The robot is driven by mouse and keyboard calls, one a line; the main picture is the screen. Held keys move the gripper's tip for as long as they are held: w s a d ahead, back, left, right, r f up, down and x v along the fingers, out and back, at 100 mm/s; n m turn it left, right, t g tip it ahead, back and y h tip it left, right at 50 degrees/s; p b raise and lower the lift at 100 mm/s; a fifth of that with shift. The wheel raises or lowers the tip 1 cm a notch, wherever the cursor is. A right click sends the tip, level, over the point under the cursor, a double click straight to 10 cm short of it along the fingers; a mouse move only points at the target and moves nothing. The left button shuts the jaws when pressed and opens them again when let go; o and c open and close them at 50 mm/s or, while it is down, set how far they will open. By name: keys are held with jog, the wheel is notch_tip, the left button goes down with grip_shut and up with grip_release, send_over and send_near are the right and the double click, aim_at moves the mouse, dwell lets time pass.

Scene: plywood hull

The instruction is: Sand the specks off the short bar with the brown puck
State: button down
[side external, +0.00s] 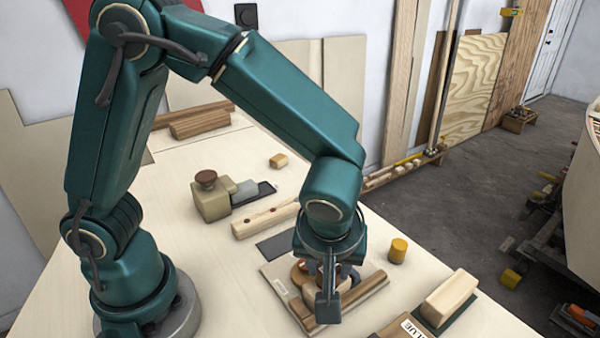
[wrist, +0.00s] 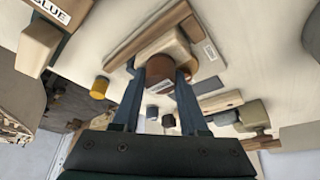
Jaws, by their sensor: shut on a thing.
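My gripper (side external: 330,292) points down over a pale board (side external: 272,277) near the table's front. In the wrist view its fingers (wrist: 163,75) are shut on the brown puck (wrist: 159,69), which sits between the fingertips. In the side view the puck is partly hidden by the fingers. A wooden bar (side external: 360,298) lies along the board's near right edge, beside the gripper. A paler wooden piece sits on the board by the fingertips, largely covered. I cannot make out specks, or whether the puck touches the wood.
A yellow-brown cylinder (side external: 398,250) stands close to the right of the board. Behind are a dark sheet (side external: 277,246), a holed wooden bar (side external: 262,221) and a plane-like tool (side external: 211,198).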

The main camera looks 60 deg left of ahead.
aim_at(311, 284)
jog(key=s, duration=0.3)
jog(key=shift+s, duration=0.15)
notch_tip(311, 284, up, 8)
dwell(0.6)
